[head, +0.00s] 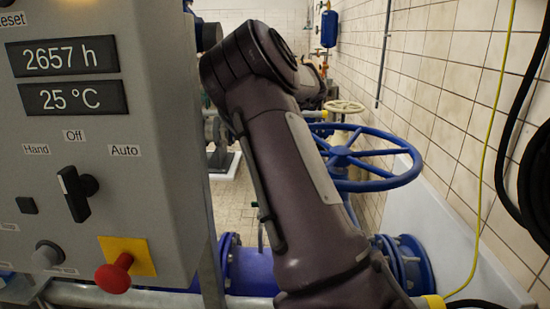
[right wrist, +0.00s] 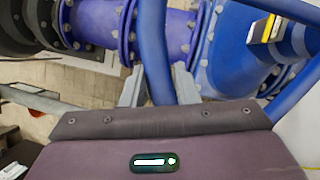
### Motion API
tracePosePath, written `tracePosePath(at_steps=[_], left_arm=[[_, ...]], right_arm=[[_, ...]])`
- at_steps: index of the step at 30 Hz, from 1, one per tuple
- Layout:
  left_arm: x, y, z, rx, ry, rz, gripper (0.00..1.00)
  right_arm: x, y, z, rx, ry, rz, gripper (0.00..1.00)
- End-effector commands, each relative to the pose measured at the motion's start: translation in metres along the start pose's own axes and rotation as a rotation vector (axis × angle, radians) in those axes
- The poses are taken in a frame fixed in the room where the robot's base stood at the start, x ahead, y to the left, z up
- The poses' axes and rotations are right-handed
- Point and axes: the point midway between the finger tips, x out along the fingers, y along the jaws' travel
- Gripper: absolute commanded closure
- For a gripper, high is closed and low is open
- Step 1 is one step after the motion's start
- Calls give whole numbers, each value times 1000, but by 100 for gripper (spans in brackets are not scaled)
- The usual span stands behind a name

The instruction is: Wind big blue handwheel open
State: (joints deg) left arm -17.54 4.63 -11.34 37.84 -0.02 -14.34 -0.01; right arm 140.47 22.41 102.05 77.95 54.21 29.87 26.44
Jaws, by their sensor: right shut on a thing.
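The big blue handwheel (head: 385,184) lies roughly flat, right of centre in the head view. My right arm crosses in front and hides its left part. In the right wrist view, my right gripper (right wrist: 159,88) has a grey finger on each side of a blue bar of the wheel (right wrist: 154,50) and is shut on it. In the head view the right gripper is hidden behind my arm. My left gripper is in neither view.
A grey control cabinet (head: 165,150) with a red knob (head: 113,275) stands close on the left. A tiled wall (head: 445,105), yellow cable (head: 492,130) and black hoses (head: 537,185) are on the right. Blue flanged pipe (head: 250,270) runs below. A smaller cream handwheel (head: 344,106) is behind.

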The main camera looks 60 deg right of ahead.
Motion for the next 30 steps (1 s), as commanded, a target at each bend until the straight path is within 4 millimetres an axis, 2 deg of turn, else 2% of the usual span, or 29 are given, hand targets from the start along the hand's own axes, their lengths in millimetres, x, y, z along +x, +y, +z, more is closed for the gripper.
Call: tracePosePath(at_steps=[1, 9, 10, 14, 23, 26, 30], left_arm=[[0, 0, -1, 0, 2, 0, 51], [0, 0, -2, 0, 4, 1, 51], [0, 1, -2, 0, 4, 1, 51], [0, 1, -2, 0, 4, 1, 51], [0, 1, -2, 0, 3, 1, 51], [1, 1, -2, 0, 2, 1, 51], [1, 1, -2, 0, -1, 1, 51]], right_arm=[[2, 0, -5, -4, 15, 2, 100], [3, -1, -7, -1, 21, 2, 100], [3, -1, -7, -1, 21, 3, 69], [3, -1, -6, 0, 17, 2, 52], [0, -1, -3, 0, 10, 1, 51], [-9, -1, -3, 1, 9, 0, 51], [-33, -1, -3, 1, 7, 1, 51]])
